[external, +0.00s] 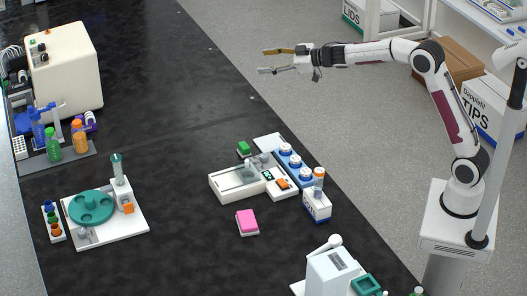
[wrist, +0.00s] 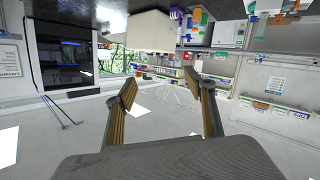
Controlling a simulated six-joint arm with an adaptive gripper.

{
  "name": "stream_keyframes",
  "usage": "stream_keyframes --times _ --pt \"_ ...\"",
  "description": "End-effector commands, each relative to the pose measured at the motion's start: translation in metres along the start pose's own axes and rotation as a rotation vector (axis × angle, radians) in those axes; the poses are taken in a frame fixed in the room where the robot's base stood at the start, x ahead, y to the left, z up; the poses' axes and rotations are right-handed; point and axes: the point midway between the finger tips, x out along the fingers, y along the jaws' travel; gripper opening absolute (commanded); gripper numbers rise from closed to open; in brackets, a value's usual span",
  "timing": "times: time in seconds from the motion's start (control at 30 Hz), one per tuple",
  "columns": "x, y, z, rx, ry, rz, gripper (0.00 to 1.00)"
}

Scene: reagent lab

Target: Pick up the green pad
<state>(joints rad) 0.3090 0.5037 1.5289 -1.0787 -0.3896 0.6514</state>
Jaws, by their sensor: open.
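The green pad (external: 243,148) is a small green block on the dark bench, just behind the white tray-like device in the external view. I cannot make it out in the wrist view. My gripper (external: 267,61) is held up high at the end of the outstretched arm, well apart from the pad and above and behind it in the picture. Its two tan fingers are spread with nothing between them, as the wrist view also shows of my gripper (wrist: 160,84).
A pink pad (external: 247,222) lies in front of the white device (external: 226,186). A blue rack (external: 293,166) with white-capped bottles stands right of the green pad. A teal-rotor device (external: 92,207) is at left, a cream machine (external: 68,75) at back left. The bench's back middle is clear.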

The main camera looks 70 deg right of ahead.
Motion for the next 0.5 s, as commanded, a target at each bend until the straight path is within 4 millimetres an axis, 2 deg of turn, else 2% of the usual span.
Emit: stream_keyframes --times 0.2,0.5 --pt "0.035 -0.007 0.031 -0.011 0.033 -0.095 0.54" --pt "0.069 -0.025 0.084 -0.013 0.061 -0.246 0.54"
